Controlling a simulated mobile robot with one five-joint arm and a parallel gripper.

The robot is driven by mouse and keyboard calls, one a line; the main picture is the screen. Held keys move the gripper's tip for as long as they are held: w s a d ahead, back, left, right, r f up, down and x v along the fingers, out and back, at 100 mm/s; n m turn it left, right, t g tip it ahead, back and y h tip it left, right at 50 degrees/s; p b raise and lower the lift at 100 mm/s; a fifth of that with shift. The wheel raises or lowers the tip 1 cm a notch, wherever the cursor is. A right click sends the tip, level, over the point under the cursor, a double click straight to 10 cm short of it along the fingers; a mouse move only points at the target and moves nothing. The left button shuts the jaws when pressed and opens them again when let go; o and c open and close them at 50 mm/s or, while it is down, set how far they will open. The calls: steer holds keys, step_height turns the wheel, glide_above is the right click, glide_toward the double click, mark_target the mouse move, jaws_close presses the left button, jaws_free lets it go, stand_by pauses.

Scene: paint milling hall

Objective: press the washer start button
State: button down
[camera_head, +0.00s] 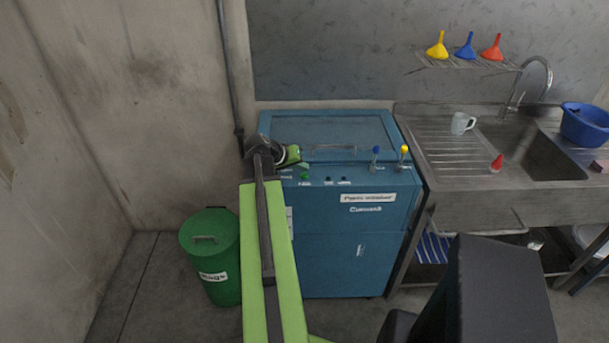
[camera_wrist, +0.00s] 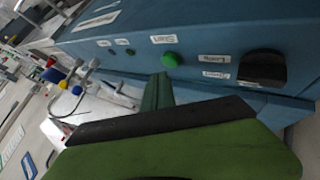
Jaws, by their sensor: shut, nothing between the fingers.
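The blue washer (camera_head: 350,220) stands against the back wall, with a sloped front panel below its lid. Its green start button (camera_head: 305,177) shows at the left of the panel and also in the wrist view (camera_wrist: 171,60), beside a white label. My gripper (camera_head: 300,163) is over the left part of the washer top, near the button. In the wrist view its shut, empty dark green fingers (camera_wrist: 162,78) end just below the button in the picture. A gap seems to show between tip and button; I cannot tell its depth. The button's face is unobstructed.
A black knob (camera_wrist: 262,67) sits beside the button, and two small dark buttons (camera_wrist: 121,41) lie on its other side. Blue and yellow-topped taps (camera_head: 403,153) rise at the washer's right. A steel sink (camera_head: 440,150) adjoins it. A green bin (camera_head: 210,255) stands at left.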

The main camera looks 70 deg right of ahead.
mark_target(302, 175)
steer(key=shift+f+b, duration=0.3)
steer(key=shift+f, duration=0.1)
steer(key=shift+f+b, duration=0.5)
stand_by(0.4)
steer(key=shift+r, duration=0.1)
steer(key=shift+r+p, duration=0.8)
steer(key=shift+p, duration=0.1)
step_height(302, 175, up, 5)
steer(key=p, duration=0.5)
steer(key=shift+r, duration=0.15)
stand_by(0.5)
